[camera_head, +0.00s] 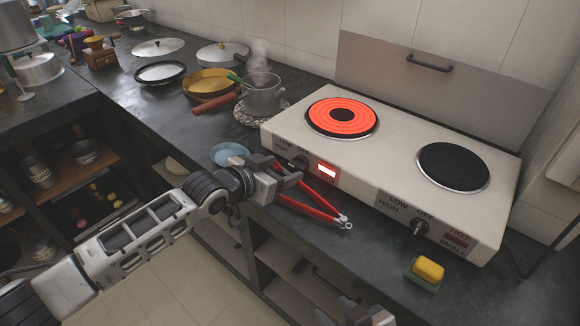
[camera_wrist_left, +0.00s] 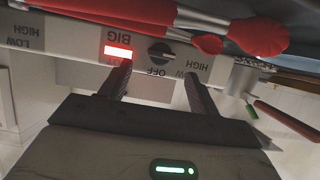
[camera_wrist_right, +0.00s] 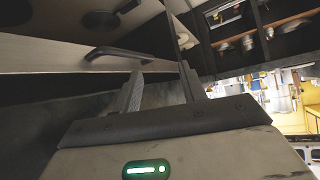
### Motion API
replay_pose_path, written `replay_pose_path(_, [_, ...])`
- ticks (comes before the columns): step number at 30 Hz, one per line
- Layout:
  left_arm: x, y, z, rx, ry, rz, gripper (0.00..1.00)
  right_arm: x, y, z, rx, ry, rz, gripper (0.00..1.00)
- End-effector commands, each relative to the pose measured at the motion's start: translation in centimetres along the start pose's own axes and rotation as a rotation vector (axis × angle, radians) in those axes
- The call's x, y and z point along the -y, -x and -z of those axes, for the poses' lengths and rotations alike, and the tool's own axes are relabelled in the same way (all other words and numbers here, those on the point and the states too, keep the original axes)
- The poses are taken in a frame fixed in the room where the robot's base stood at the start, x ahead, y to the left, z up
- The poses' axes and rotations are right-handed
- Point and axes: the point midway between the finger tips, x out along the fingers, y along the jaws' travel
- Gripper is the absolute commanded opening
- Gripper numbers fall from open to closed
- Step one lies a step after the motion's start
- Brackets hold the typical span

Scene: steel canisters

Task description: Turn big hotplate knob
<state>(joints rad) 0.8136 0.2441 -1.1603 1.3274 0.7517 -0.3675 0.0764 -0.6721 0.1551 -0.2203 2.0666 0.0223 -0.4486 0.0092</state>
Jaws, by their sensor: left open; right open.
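The white hotplate (camera_head: 400,165) stands against the wall. Its big burner (camera_head: 318,117) glows orange-red. The big knob (camera_head: 301,163) is on the front panel, partly hidden by my gripper. The BIG lamp (camera_wrist_left: 118,52) is lit red. My left gripper (camera_head: 288,174) is open in front of the knob, with its fingers on either side of it in the left wrist view; I cannot tell contact. My right gripper (camera_head: 362,315) is low at the bottom edge, open and empty (camera_wrist_right: 160,72).
Red-handled tongs (camera_head: 315,205) lie on the counter below the left gripper. A blue bowl (camera_head: 230,154) is left of it. A steaming pot (camera_head: 262,97) stands left of the hotplate. The small knob (camera_head: 419,229) and a yellow sponge (camera_head: 429,268) are at right.

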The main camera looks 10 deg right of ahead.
Motion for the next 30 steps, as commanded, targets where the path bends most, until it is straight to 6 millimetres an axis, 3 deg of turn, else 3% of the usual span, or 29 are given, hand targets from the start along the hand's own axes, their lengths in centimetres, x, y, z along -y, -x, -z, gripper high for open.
replay_pose_path(3, [0.0,-2.0,-0.1,-0.001,-0.003,0.001,0.62,0.0,-0.3,-0.1,-0.006,-0.004,0.002,0.42])
replay_pose_path(9, [0.0,-3.7,0.0,-0.002,-0.001,0.0,0.62,0.1,-0.4,0.2,-0.021,-0.015,0.005,0.42])
replay_pose_path(20, [0.0,-4.1,0.0,0.0,-0.001,0.001,0.62,0.3,-0.3,0.8,-0.035,-0.028,0.005,0.42])
replay_pose_path(25, [0.0,-4.0,0.0,-0.001,-0.001,0.001,0.17,0.2,-0.4,0.7,-0.032,-0.028,0.005,0.42])
replay_pose_path(30, [0.0,-4.0,0.0,-0.001,-0.003,0.002,0.17,0.2,-0.4,0.6,-0.029,-0.026,0.004,0.42])
